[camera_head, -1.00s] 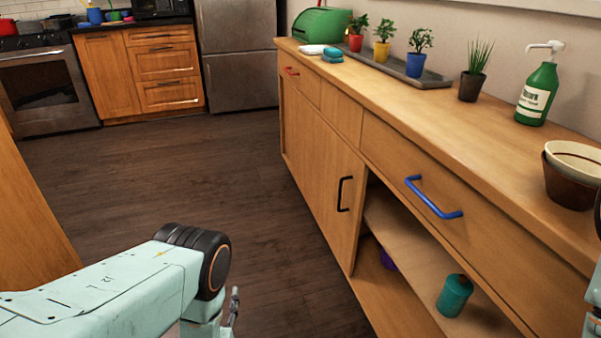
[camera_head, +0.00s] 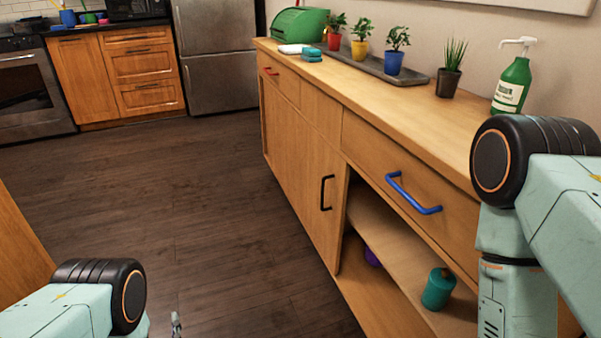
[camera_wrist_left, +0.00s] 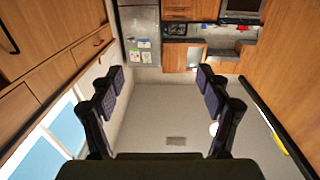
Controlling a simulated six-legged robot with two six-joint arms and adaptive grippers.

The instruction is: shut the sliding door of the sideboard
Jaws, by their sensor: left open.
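The wooden sideboard (camera_head: 425,172) runs along the right side of the head view. Its sliding door (camera_head: 309,160) has a black upright handle (camera_head: 326,192) and stands open, with an uncovered shelf compartment to its right. My left gripper (camera_head: 176,325) only just shows at the bottom edge of the head view, over the floor and left of the door, apart from it. In the left wrist view the left gripper's fingers (camera_wrist_left: 160,82) are spread wide with nothing between them. My right arm stands in front of the sideboard's right end; its gripper is out of the picture.
A teal container (camera_head: 438,289) and a partly hidden purple object (camera_head: 372,257) are inside the open compartment. A blue drawer handle (camera_head: 413,193) juts out above it. Potted plants, a green soap bottle (camera_head: 512,84) and a green box stand on top. The dark floor (camera_head: 220,220) is clear.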

